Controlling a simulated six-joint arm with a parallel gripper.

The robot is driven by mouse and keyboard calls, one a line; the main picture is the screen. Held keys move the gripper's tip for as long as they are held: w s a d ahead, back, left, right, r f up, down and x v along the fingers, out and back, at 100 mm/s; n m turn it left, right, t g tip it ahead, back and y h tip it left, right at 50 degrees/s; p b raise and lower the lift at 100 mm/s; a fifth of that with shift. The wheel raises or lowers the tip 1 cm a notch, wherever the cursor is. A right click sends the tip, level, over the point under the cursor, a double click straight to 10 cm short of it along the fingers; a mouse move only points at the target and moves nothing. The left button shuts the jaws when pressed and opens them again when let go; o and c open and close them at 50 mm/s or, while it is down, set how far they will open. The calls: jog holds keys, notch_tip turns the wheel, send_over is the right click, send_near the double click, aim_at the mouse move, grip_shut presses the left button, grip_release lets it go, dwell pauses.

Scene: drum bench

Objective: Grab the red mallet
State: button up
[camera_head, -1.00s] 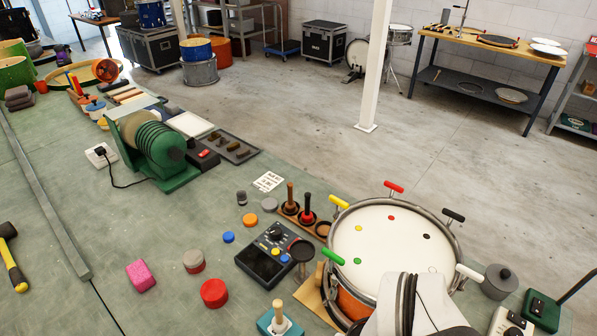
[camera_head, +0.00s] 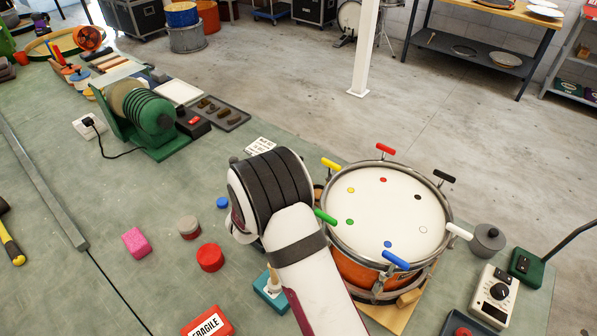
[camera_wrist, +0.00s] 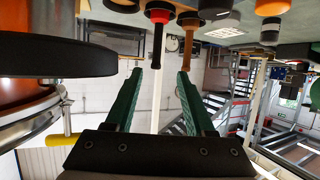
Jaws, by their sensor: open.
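The drum (camera_head: 385,215) with coloured lugs stands right beside my arm; its yellow lug (camera_wrist: 62,138) shows in the wrist view. A large dark disc (camera_wrist: 50,60) fills the wrist view's left side. A red cylinder (camera_head: 210,257) and a pink block (camera_head: 136,242) sit left on the bench.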

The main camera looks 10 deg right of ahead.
jog(key=x, duration=1.1)
jog(key=shift+s+d, duration=0.2)
grip_shut()
dwell(0.7)
